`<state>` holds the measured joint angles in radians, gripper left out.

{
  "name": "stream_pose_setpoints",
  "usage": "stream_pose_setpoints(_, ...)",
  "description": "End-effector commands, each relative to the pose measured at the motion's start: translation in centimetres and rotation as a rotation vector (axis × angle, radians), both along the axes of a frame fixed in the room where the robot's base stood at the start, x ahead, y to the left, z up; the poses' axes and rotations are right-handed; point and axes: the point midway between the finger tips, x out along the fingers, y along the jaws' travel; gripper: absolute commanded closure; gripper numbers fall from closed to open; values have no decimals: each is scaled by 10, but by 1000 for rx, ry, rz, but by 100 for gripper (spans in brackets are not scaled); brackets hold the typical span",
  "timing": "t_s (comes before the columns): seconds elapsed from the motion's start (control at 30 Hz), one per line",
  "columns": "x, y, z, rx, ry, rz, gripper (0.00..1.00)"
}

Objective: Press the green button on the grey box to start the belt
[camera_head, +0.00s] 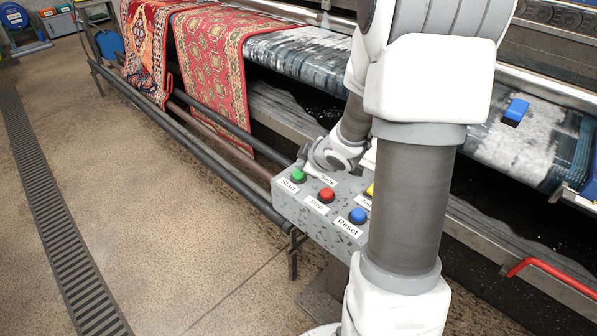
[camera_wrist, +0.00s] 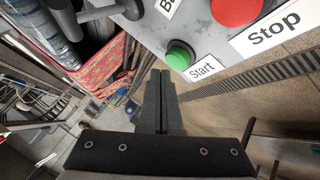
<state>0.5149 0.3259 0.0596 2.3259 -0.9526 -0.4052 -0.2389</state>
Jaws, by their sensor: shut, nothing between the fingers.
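The grey box (camera_head: 322,240) stands in front of the belt machine, partly hidden by my arm in the head view. Its green button (camera_head: 298,175) sits at the left end above a "Start" label. In the wrist view the green button (camera_wrist: 180,54) is just beyond and right of the fingertips, beside the "Start" label. My gripper (camera_wrist: 160,72) is shut and empty, its two dark fingers together. The fingertips look close to the button but apart from it.
A red "Stop" button (camera_head: 326,195) and a blue "Reset" button (camera_head: 358,215) share the box top. A yellow button (camera_head: 370,190) is partly covered by my arm. Red patterned rugs (camera_head: 212,75) hang over the rails at left. Open floor (camera_head: 130,180) lies in front.

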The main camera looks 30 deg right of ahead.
Motion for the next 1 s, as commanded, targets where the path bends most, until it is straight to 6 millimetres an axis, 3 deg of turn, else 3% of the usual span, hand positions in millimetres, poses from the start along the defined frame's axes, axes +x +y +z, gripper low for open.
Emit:
stream_pose_setpoints(0.53, 0, 0, 50, 0, 0, 0, 100)
stream_pose_setpoints(1.0, 0, 0, 50, 0, 0, 0, 100)
